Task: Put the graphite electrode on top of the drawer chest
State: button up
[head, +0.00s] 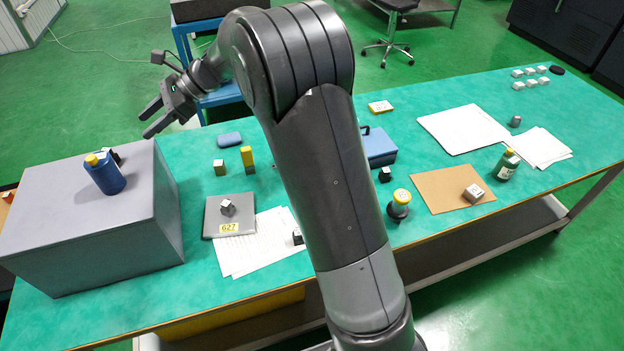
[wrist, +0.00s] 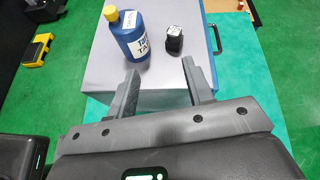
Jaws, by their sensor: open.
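The grey drawer chest (head: 85,235) stands on the left end of the green table; its top also shows in the wrist view (wrist: 100,72). A small dark block with a pale top (wrist: 174,39), which looks like the graphite electrode, stands upright on the chest. In the head view it (head: 115,153) is partly hidden behind a blue bottle with a yellow cap (head: 106,176). My gripper (head: 149,121) is open and empty, above the chest's far edge. In the wrist view the block stands beyond the fingertips (wrist: 160,69), apart from them.
The blue bottle (wrist: 138,42) stands close to the left of the block in the wrist view. Other small dark pieces are on the table, one on a grey plate (head: 212,222) marked 627. A yellow-topped block (head: 247,157) and a blue case (head: 379,146) stand further right.

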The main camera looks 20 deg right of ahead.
jog(key=s+d+r+n+t+h, duration=0.1)
jog(key=s+d+r+n+h, duration=0.25)
jog(key=s+d, duration=0.45)
jog(key=s+d+r+n+t+h, duration=0.2)
jog(key=s+d+n+h, duration=0.15)
jog(key=s+d, duration=0.45)
jog(key=s+d+f+n+t+h, duration=0.1)
jog(key=s+d+n+h, duration=0.1)
jog(key=s+d+n, duration=0.2)
jog(key=s+d+f+n+t+h, duration=0.2)
jog(key=s+d, duration=0.6)
jog(key=s, duration=0.5)
jog(key=n+h, duration=0.1)
jog(key=n, duration=0.1)
jog(key=shift+f+n, duration=0.2)
jog(key=shift+n, duration=0.1)
